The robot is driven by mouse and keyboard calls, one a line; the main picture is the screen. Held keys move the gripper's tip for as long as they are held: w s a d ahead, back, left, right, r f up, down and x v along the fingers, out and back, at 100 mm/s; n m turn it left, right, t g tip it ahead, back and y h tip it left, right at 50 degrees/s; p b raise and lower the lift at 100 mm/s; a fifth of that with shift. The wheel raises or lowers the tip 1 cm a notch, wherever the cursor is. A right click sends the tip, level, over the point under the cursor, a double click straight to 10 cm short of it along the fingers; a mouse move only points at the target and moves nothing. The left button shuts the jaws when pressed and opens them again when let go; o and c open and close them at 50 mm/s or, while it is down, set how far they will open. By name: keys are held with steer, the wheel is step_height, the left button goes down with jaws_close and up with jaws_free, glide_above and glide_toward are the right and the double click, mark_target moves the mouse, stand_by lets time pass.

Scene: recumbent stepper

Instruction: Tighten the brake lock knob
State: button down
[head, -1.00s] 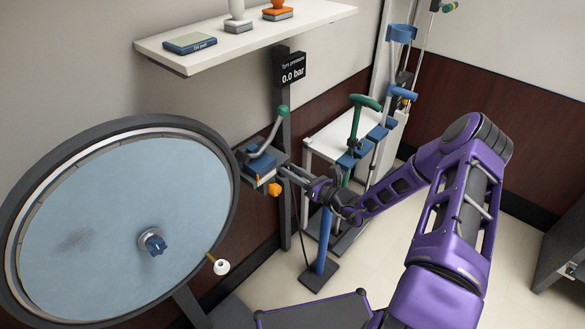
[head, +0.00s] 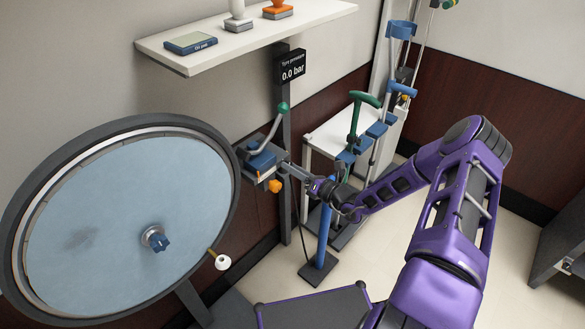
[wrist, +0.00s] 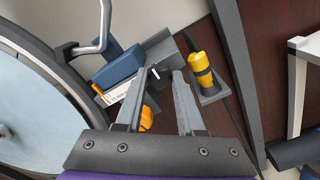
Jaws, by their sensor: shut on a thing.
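The brake unit is a grey bracket with a blue block (head: 262,160) beside the wheel rim, with a bent lever and green grip (head: 282,107) above it. My gripper (head: 285,167) is at the block's right side, its fingers brought together. In the wrist view, its fingertips (wrist: 167,76) close on a small part at the bracket's edge, mostly hidden; a short pale pin shows there. I cannot tell whether this is the brake lock knob. An orange knob (head: 274,186) hangs just below the fingertips; in the wrist view it is partly behind the left finger (wrist: 146,118).
The large wheel (head: 110,220) stands close at left. A yellow-handled item (wrist: 203,72) sits in a holder right of the fingers. A dark post with a pressure display (head: 291,68) rises behind.

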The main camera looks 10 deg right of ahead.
steer(key=c, duration=0.5)
jaws_free()
steer(key=v, duration=1.7)
steer(key=shift+s+d, duration=0.15)
steer(key=shift+s, duration=0.05)
